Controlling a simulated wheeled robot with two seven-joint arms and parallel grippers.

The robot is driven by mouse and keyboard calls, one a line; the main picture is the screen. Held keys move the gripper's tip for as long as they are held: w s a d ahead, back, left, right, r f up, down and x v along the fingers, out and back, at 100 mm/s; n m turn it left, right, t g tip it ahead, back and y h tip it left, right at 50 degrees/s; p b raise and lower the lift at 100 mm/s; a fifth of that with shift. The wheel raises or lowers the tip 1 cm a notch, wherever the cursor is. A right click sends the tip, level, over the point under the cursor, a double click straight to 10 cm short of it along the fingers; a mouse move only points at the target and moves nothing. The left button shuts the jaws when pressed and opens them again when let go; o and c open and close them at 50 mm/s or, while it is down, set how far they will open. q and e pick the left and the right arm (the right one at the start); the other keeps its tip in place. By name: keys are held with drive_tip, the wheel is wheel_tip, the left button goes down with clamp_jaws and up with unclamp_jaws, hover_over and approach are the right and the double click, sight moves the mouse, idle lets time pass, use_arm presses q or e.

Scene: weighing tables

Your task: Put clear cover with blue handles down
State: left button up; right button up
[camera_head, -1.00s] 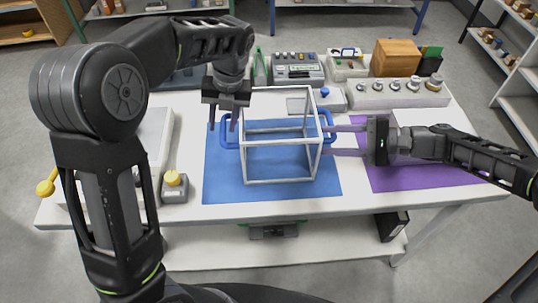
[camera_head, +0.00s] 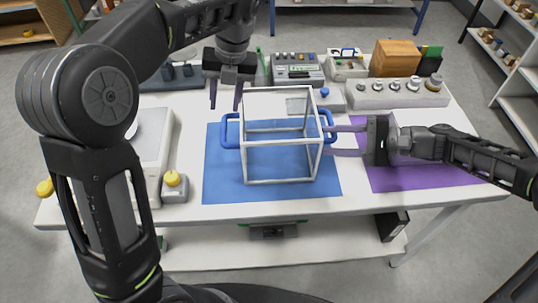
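The clear cover (camera_head: 281,179) is a see-through box with a whitish frame and a blue handle on each side. It stands upright on the blue mat (camera_head: 222,187). My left gripper (camera_head: 226,103) is open and empty, above and apart from the left blue handle (camera_head: 229,131). My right gripper (camera_head: 345,139) reaches in from the right, its fingertips at the right blue handle (camera_head: 328,126). The fingers look spread apart, one above the other; whether they touch the handle is unclear.
A purple mat (camera_head: 425,177) lies under my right gripper. A device with a yellow knob (camera_head: 173,187) and a white scale (camera_head: 151,150) stand at the left. A row of weights on a grey block (camera_head: 385,97), a wooden box (camera_head: 395,57) and control boxes (camera_head: 297,70) line the back.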

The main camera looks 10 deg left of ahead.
drive_tip(key=v, duration=1.2)
drive_tip(key=shift+s, duration=0.1)
